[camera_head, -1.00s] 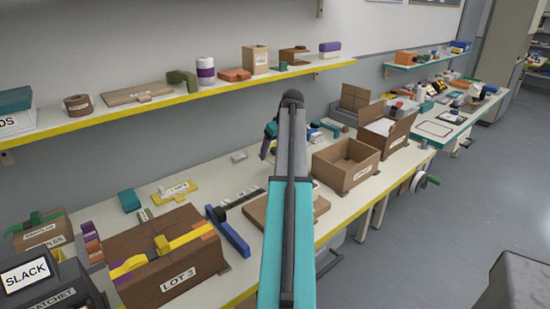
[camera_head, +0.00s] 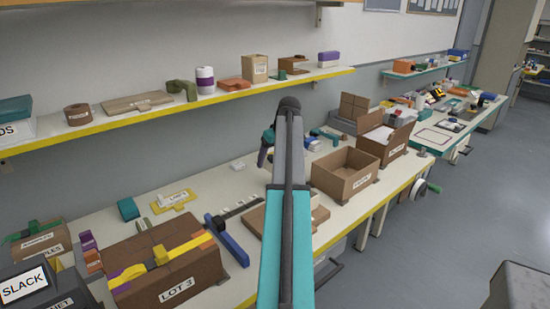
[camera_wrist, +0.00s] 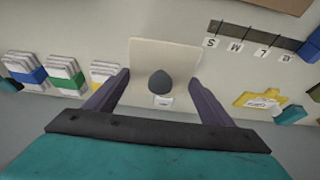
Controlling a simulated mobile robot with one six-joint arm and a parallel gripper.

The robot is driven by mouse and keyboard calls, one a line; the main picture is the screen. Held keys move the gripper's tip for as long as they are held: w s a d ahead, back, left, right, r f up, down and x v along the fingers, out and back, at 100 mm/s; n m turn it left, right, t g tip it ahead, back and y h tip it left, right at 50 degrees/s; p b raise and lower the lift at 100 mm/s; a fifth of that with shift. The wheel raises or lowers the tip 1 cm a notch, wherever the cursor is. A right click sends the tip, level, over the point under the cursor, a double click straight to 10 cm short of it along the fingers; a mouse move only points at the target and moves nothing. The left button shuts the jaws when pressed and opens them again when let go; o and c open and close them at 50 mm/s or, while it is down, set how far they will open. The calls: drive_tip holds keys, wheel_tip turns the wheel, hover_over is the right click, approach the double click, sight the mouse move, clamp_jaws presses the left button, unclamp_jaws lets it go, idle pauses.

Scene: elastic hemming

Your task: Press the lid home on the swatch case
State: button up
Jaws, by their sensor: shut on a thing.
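In the head view my arm covers the middle, and the plate cannot be made out there.
On the bench are a brown LOT 3 box (camera_head: 181,290), a blue bar (camera_head: 228,240), a yellow labelled holder (camera_head: 175,199) and an open cardboard box (camera_head: 345,178). Banded card stacks (camera_wrist: 66,75) lie left in the wrist view. A shelf (camera_head: 120,115) runs above the bench.

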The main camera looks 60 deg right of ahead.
drive_tip(key=w+a+r+n+p, duration=0.1)
drive_tip(key=w+a+r+p, duration=0.1)
drive_tip(key=w+a, duration=0.6)
drive_tip(key=w+a+r+p, duration=0.15)
drive_tip(key=w+a, duration=0.35)
drive_tip(key=a, duration=0.8)
drive_tip(key=w+a+r+n+p, duration=0.1)
drive_tip(key=w+a+r+p, duration=0.1)
drive_tip(key=w+a, duration=0.6)
drive_tip(key=a+r+p, duration=0.2)
drive_tip(key=a+r, duration=0.1)
drive_tip(key=a, duration=1.6)
drive_tip(key=a+r+n+y+p, duration=0.1)
drive_tip(key=a+r+p, duration=0.2)
drive_tip(key=a, duration=1.7)
drive_tip(key=shift+s+a+n, duration=0.3)
drive_tip(key=shift+s, duration=0.05)
drive_tip(key=shift+d, duration=0.1)
